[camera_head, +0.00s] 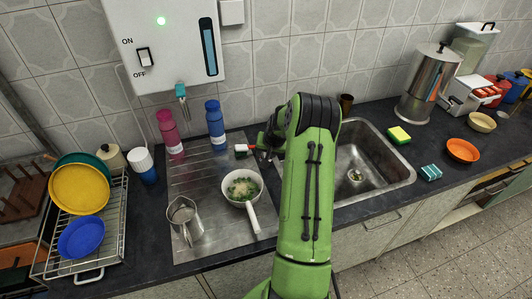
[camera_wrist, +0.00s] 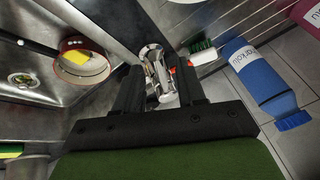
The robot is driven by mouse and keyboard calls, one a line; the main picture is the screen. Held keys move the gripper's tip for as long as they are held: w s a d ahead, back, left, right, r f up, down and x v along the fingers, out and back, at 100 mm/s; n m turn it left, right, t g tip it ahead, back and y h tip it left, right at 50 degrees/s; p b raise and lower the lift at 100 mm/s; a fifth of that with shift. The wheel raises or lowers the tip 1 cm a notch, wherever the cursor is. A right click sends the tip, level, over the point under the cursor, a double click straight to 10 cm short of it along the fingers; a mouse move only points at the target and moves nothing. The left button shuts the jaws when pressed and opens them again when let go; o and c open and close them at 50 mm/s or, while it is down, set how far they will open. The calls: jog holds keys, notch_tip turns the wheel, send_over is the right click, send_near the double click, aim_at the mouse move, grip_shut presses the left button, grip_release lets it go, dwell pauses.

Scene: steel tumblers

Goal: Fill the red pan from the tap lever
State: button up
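My gripper (camera_wrist: 160,78) is at the tap, with its two dark fingers spread apart. The chrome tap (camera_wrist: 152,58) shows between the fingers in the wrist view, with a small red mark near its lever. I cannot tell whether a finger touches it. A round pan with a reddish rim (camera_wrist: 66,46) shows at the left of the wrist view, by the sink's metal, with something yellow inside. In the head view my green arm covers the tap and the left of the sink, and I cannot see this pan there. My gripper (camera_head: 268,146) is partly hidden behind the arm.
A white pan with greens (camera_head: 242,203), a steel jug (camera_head: 185,222) and a blue bottle (camera_head: 215,125) with a pink one (camera_head: 170,133) stand on the drainboard. A brush (camera_wrist: 205,55) lies right of the fingers.

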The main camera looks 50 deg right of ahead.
grip_shut()
dwell(0.4)
jog(key=w+m+b, duration=0.1)
jog(key=a+m+h, duration=0.1)
jog(key=m, duration=0.1)
jog(key=shift+w+a+g+b, duration=0.15)
jog(key=shift+w+g+b, duration=0.15)
jog(key=shift+w+b, duration=0.05)
grip_release()
jog(key=shift+r, duration=0.1)
jog(key=p+v, duration=0.1)
jog(key=v, duration=1.4)
jog(key=shift+s+a+r, duration=0.15)
jog(key=shift+s+a, duration=0.05)
jog(key=shift+a, duration=0.1)
